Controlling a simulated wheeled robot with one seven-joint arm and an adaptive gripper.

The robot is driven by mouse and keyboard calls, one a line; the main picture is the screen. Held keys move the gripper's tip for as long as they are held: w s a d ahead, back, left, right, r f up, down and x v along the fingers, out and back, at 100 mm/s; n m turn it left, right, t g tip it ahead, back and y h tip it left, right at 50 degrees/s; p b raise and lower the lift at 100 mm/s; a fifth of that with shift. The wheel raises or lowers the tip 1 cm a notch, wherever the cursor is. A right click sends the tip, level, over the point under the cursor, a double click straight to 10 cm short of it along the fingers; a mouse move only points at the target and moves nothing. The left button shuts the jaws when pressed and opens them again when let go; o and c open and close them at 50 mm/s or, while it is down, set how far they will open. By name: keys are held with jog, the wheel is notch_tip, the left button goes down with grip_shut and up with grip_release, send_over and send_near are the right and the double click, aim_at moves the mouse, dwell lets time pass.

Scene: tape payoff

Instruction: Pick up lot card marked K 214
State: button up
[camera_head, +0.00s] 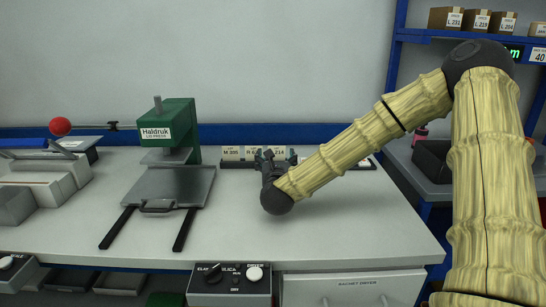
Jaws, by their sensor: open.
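A row of pale lot cards stands upright in a dark holder (236,163) at the back of the bench. The left card reads M 205 (231,153). The card next to it begins with R (249,153), the rest being covered. A third card (279,150) shows "214"; its letter is hidden behind my gripper. My gripper (276,155) is open, its dark fingers pointing away toward the cards and overlapping the R and 214 cards in the picture. I cannot tell whether the fingers touch or straddle a card.
A green press (178,128) with a grey plate and two dark rails stands left of the cards. A control box (231,285) is at the bench's front edge. Grey bins (40,180) are at the far left, shelf boxes (446,18) at upper right.

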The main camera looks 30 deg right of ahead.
aim_at(277, 147)
jog(key=shift+x, duration=3.1)
jog(key=shift+s+d, duration=0.1)
jog(key=shift+d, duration=0.1)
jog(key=c, duration=0.8)
